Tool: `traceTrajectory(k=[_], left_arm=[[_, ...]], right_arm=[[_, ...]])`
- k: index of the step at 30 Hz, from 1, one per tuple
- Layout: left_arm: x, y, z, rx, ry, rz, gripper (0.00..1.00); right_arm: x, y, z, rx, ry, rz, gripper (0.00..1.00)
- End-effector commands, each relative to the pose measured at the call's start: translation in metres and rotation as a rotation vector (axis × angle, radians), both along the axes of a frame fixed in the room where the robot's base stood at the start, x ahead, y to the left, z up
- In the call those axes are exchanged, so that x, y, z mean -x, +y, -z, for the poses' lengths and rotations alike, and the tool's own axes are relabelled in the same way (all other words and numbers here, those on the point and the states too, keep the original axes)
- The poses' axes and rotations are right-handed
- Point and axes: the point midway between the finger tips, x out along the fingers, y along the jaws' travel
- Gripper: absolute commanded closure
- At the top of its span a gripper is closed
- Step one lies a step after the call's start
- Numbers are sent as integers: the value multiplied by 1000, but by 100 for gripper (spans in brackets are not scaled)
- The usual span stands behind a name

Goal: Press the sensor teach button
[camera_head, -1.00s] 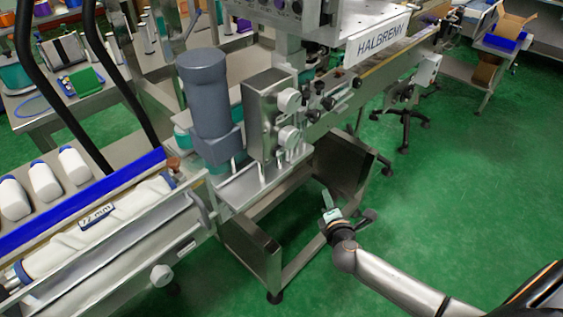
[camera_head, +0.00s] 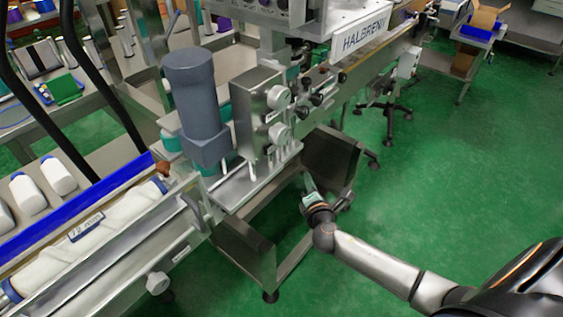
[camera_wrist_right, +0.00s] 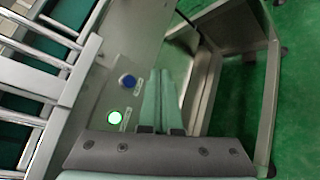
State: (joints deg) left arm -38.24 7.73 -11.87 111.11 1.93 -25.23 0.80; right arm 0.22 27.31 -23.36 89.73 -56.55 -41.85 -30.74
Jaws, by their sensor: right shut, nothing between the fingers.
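In the right wrist view a grey metal panel (camera_wrist_right: 138,55) carries a round blue button (camera_wrist_right: 128,81) and a round lit green button (camera_wrist_right: 114,118), each with a small label too small to read. I cannot tell from the labels which one is the sensor teach button. My right gripper (camera_wrist_right: 165,72) has its teal fingers shut and empty, just right of the blue button in the picture; contact with the panel does not show. In the head view the right gripper (camera_head: 308,180) is low beside the machine's steel frame, and the buttons are not visible there. My left gripper is not in view.
A grey motor (camera_head: 192,95) and a gearbox with knobs (camera_head: 262,110) stand above the steel frame (camera_head: 335,165). A conveyor with white bottles (camera_head: 58,175) runs at the left. Green floor (camera_head: 450,170) is open at the right.

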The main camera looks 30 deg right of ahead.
Motion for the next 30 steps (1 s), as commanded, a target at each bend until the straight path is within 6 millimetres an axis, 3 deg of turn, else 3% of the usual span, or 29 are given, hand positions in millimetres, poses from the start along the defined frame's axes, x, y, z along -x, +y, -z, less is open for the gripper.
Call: traceTrajectory(k=[6,13,30], left_arm=[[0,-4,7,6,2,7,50],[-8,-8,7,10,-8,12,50],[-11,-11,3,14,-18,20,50]], right_arm=[[-31,13,1,-1,-4,0,100],[-53,22,1,-2,-2,0,100],[-61,25,0,1,0,-1,100]])
